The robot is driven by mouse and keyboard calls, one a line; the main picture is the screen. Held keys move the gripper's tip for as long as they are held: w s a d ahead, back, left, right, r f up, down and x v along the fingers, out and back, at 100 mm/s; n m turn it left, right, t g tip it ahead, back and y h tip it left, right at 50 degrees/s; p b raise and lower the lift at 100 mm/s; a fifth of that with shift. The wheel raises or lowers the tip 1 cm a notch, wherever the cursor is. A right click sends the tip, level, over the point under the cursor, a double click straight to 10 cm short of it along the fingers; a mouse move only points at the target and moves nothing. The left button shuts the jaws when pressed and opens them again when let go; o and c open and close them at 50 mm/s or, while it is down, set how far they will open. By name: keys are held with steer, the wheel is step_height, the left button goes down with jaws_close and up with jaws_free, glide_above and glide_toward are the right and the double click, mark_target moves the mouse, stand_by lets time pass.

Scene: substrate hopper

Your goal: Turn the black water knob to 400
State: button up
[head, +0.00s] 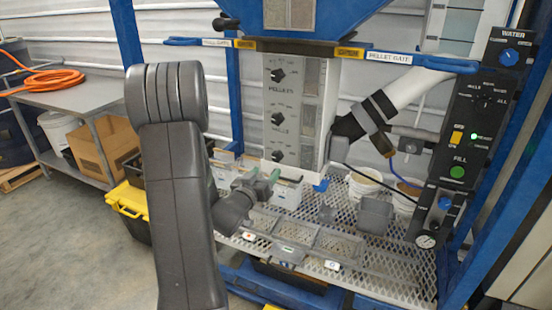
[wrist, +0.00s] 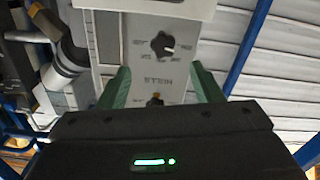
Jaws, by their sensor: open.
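A pale control panel (head: 268,101) carries three black knobs in a column, each with a small printed scale. Labels under the upper two read PELLETS and HULLS. The lowest knob (head: 277,155) sits below HULLS; I cannot read its label. In the wrist view, apparently upside down, this knob (wrist: 162,45) shows a white mark toward picture right; the scale numbers are too blurred to read. The middle knob (wrist: 155,101) is partly hidden by my gripper. My gripper (head: 262,179) is open and empty, near the panel's lower edge. Its green fingers (wrist: 160,70) stand apart, with no visible contact with a knob.
A black panel (head: 470,125) at right has a blue knob (head: 508,57) under WATER, another black knob (head: 485,100) and a green button (head: 457,172). A hose and white pipe (head: 410,87) run beside the pale panel. A mesh shelf (head: 390,262) lies below.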

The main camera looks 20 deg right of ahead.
mark_target(276, 158)
steer(key=p+x, duration=0.1)
steer(key=x, duration=0.8)
steer(key=shift+w+a+p, duration=0.1)
steer(key=shift+w+p, duration=0.2)
steer(key=shift+p, duration=0.1)
steer(key=c, duration=1)
